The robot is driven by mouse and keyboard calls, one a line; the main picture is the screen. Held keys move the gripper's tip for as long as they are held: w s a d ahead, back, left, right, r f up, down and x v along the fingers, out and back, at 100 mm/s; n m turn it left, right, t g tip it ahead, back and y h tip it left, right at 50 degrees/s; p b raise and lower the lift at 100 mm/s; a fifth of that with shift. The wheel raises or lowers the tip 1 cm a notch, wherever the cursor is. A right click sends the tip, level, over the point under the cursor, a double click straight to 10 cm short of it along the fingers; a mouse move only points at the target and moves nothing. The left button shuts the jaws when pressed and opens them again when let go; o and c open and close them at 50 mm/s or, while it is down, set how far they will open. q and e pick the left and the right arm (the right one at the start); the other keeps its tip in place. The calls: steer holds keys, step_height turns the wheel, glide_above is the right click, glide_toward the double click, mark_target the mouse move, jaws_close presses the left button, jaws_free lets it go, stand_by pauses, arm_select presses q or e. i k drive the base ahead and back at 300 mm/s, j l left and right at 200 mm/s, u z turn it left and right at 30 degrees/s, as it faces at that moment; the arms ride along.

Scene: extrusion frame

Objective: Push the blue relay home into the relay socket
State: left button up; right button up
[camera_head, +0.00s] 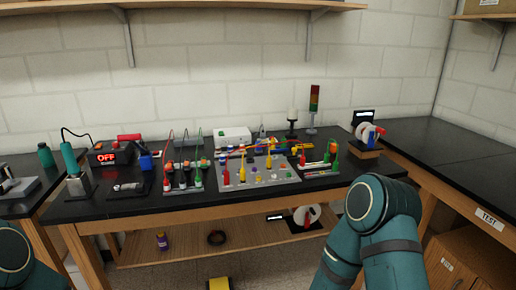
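I cannot single out the blue relay or the relay socket at this size. A grey board (230,185) with several small coloured parts lies on the black bench (180,206), near its middle. A blue item (146,162) sits at the left by the red-handled tool, and another blue piece (366,134) is on the white spool stand at the right; I cannot tell whether either is a relay. My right arm rises at the lower right and bends back down; its gripper is out of view. Only a rounded part of my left arm shows at the lower left corner; its gripper is out of view.
A soldering station (108,155) reading OFF and an iron stand (77,185) are on the left. Terminal blocks with leads (183,175) stand left of the board. A signal tower (314,100) stands behind. A lower shelf (185,246) holds small items. The right bench (450,150) looks clear.

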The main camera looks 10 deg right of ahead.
mark_target(257, 143)
steer(key=l+u, duration=0.15)
steer(key=u, duration=0.2)
steer(key=i+l+u, duration=0.1)
steer(key=u, duration=0.2)
steer(key=l+u, duration=0.2)
steer(key=u, duration=0.15)
steer(key=l+u, duration=0.25)
steer(key=l, duration=0.2)
steer(key=k+l+u, duration=0.2)
steer(key=l, duration=0.85)
steer(key=k+l+u, duration=0.15)
steer(key=l, duration=1.1)
steer(key=k+u, duration=0.05)
